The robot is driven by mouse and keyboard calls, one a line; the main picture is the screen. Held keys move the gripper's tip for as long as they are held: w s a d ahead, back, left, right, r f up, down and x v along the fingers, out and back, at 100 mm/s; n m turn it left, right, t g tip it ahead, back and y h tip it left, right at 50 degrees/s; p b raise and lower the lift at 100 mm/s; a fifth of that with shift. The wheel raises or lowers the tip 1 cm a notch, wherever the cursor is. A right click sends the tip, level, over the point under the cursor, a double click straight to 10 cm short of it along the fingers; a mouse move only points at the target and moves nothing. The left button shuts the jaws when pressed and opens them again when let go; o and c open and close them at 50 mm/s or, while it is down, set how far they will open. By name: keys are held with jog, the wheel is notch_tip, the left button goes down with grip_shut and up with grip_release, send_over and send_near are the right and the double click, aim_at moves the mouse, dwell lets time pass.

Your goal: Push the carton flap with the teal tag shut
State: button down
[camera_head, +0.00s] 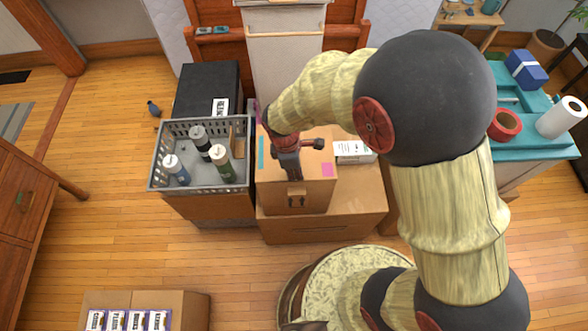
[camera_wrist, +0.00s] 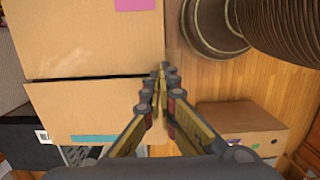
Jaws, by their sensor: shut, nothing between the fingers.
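The carton (camera_head: 312,192) stands on a larger box in the head view. The flap with the teal tag (camera_head: 261,152) is on its left and the pink tag (camera_head: 327,169) is on its right. In the wrist view, the teal-tagged flap (camera_wrist: 85,105) lies below the pink-tagged flap (camera_wrist: 85,40), with a dark gap between them, wider at the left. The teal flap looks nearly flat; its exact tilt is unclear. My gripper (camera_wrist: 163,72) is shut and empty, its tips at the carton's right edge in the wrist view near the gap. I cannot tell whether they touch.
A grey crate (camera_head: 152,170) with several bottles stands directly left of the carton. A black case (camera_head: 205,85) is behind it. A white box (camera_head: 354,151) lies to the right. A lower carton (camera_head: 195,310) with purple-white packs is at front left. Floor between is clear.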

jog(key=shift+r, duration=0.15)
jog(key=shift+r+p, duration=0.7)
jog(key=shift+p, duration=0.05)
jog(key=shift+r, duration=0.1)
jog(key=shift+r+p, duration=0.3)
jog(key=shift+p, duration=0.05)
notch_tip(320, 180, up, 13)
jog(key=p, duration=0.5)
jog(key=shift+y, duration=0.5)
jog(key=f+p, duration=0.1)
jog(key=f, duration=0.4)
jog(key=f+p, duration=0.1)
jog(key=f, duration=0.4)
jog(key=w+f, duration=0.1)
jog(key=f, duration=0.4)
jog(key=shift+f+p, duration=0.35)
jog(key=shift+p, duration=0.05)
